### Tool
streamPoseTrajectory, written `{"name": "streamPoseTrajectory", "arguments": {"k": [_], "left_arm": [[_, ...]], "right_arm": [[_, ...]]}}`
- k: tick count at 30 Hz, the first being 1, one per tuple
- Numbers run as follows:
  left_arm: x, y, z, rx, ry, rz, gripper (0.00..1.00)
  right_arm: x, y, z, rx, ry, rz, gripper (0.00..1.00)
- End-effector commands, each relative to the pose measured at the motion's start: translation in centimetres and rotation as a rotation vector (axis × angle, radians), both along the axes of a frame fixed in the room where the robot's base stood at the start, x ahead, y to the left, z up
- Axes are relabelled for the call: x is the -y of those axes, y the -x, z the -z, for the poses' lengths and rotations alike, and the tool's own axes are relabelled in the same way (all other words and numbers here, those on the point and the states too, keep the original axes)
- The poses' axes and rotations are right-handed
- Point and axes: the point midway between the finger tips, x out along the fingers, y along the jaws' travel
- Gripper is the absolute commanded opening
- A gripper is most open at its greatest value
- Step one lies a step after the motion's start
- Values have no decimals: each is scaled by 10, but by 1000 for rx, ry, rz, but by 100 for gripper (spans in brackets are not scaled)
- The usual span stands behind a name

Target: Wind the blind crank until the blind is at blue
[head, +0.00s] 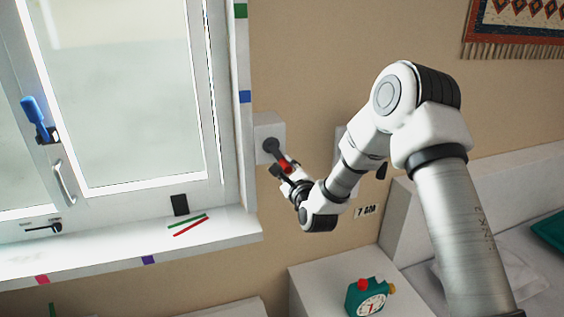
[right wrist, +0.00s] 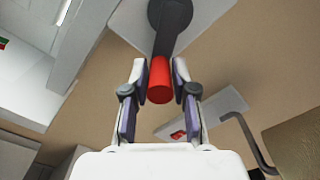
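The blind crank's grey box (head: 268,127) is on the wall right of the window. Its dark arm (head: 271,147) points down and right to a red handle (head: 286,166). My right gripper (head: 281,169) is at this handle. I cannot make out the blind's lower edge. My left gripper is not in view.
A blue-handled window latch (head: 34,112) is at the left. Red and green sticks (head: 190,228) lie on the sill (head: 110,249). A teal clock (head: 367,297) stands on the bedside cabinet (head: 318,282) below my right arm. The wall around the crank is mostly clear.

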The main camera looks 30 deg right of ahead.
Motion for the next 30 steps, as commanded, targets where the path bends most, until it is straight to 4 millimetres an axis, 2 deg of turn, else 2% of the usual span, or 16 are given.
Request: {"name": "streamPoseTrajectory", "arguments": {"k": [11, 20, 30], "left_arm": [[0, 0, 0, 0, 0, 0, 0], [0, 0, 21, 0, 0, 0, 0], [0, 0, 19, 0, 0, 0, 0]], "right_arm": [[0, 0, 1, -1, 0, 1, 20], [-19, -4, 9, 0, 2, -1, 20], [-20, -5, 6, 1, 0, 0, 20]]}}
